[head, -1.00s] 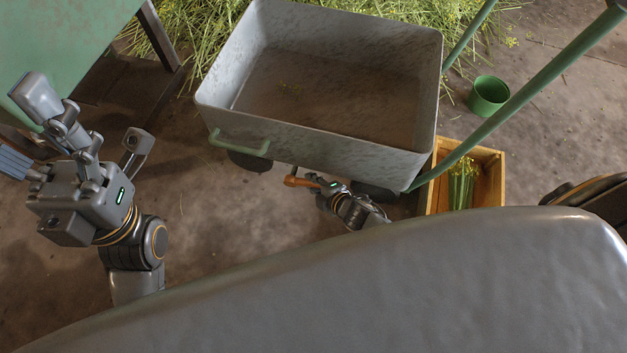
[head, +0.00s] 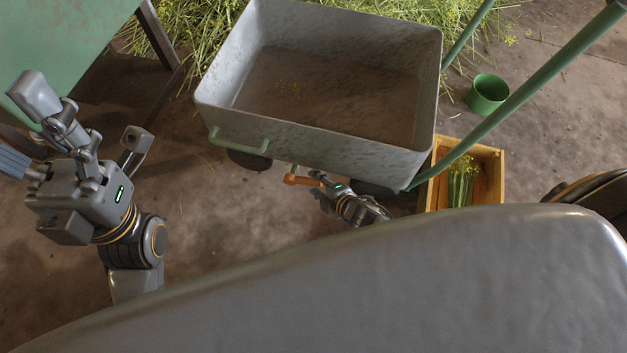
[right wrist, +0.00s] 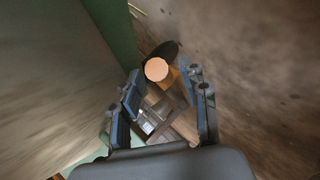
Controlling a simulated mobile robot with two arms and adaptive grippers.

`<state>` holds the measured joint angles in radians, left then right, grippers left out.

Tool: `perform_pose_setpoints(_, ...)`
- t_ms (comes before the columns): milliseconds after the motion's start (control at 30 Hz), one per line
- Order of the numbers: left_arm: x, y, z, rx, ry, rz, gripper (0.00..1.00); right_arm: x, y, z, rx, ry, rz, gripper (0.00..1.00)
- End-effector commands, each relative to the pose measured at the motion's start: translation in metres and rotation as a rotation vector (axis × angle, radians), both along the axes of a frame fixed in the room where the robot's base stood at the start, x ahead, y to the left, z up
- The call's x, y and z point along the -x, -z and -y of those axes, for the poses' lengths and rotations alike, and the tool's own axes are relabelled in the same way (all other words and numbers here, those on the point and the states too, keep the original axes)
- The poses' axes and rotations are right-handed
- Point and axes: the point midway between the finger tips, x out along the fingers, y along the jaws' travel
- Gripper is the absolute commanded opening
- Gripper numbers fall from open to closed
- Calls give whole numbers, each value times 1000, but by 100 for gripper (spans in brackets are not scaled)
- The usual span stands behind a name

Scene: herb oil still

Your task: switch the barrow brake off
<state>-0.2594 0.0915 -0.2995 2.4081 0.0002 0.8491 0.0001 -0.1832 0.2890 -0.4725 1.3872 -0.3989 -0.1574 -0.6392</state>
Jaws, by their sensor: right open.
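The barrow (head: 320,145) is a grey, worn metal tub with green handles. Its brake lever has an orange grip (head: 299,180) that sticks out low under the tub's near side. In the right wrist view the round end of the orange grip (right wrist: 156,69) shows just ahead, around the fingertips' level. My right gripper (head: 318,184) is open beside the right end of the grip, with its fingers on either side of the grip's line. Contact cannot be told. My left gripper (head: 30,130) is at the far left, away from the barrow, its fingertips partly out of frame.
A wooden crate (head: 493,185) with cut herbs stands right of the barrow, close to my right arm. A green pot (head: 488,94) stands behind it. Herb stalks (head: 205,32) lie behind the barrow. A green surface (head: 60,40) is at upper left. Floor left of the barrow is clear.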

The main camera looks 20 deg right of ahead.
Motion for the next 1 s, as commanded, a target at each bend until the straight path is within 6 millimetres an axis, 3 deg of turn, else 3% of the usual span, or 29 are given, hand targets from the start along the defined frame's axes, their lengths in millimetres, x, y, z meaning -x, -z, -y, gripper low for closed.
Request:
perform_pose_setpoints(400,0,0,0,0,0,-1,67,41,-29,14,0,0,-2,45)
perform_pose_setpoints(1000,0,0,0,0,1,-1,67,45,-32,15,1,0,-2,45)
